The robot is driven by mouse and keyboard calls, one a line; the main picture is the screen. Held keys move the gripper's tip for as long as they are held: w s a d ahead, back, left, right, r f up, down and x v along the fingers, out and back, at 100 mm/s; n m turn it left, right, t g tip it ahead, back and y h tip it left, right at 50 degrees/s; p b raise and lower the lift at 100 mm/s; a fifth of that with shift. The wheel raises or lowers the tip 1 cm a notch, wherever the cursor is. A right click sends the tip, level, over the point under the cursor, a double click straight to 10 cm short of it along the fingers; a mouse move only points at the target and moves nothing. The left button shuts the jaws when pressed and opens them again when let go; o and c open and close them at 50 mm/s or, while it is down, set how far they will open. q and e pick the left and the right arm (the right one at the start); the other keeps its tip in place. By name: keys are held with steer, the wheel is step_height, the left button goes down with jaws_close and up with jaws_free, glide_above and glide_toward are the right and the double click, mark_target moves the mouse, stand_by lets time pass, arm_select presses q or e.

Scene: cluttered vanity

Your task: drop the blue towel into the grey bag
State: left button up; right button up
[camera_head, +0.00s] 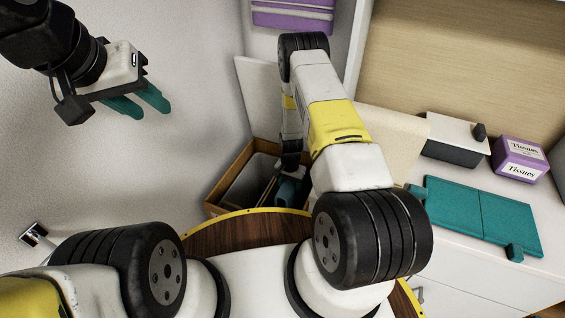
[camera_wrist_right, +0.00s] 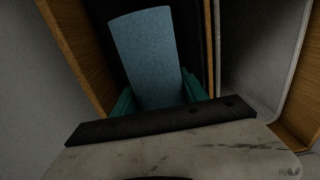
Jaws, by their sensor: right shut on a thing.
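The blue towel (camera_head: 287,191) is low beside my right arm in the head view. In the right wrist view the towel (camera_wrist_right: 147,50) stands up between the teal fingers of my right gripper (camera_wrist_right: 160,98), which is shut on it. A grey, flat-sided thing (camera_head: 250,184), perhaps the grey bag, sits in a wooden box; a grey inner surface (camera_wrist_right: 262,45) shows on the right in the wrist view. The towel is over a dark space beside it. I cannot tell whether it touches anything below. My left gripper (camera_head: 138,103) is open and empty, high at the upper left.
The wooden box (camera_head: 238,166) stands on the floor by the wall. To the right, a white counter (camera_head: 466,250) carries a teal case (camera_head: 480,213), a purple tissue box (camera_head: 519,158) and a dark grey box with a white top (camera_head: 455,140). A purple thing (camera_head: 292,15) is at the top.

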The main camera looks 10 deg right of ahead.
steer(key=o, duration=1.6)
steer(key=shift+o, duration=0.2)
steer(key=shift+r, duration=3.9)
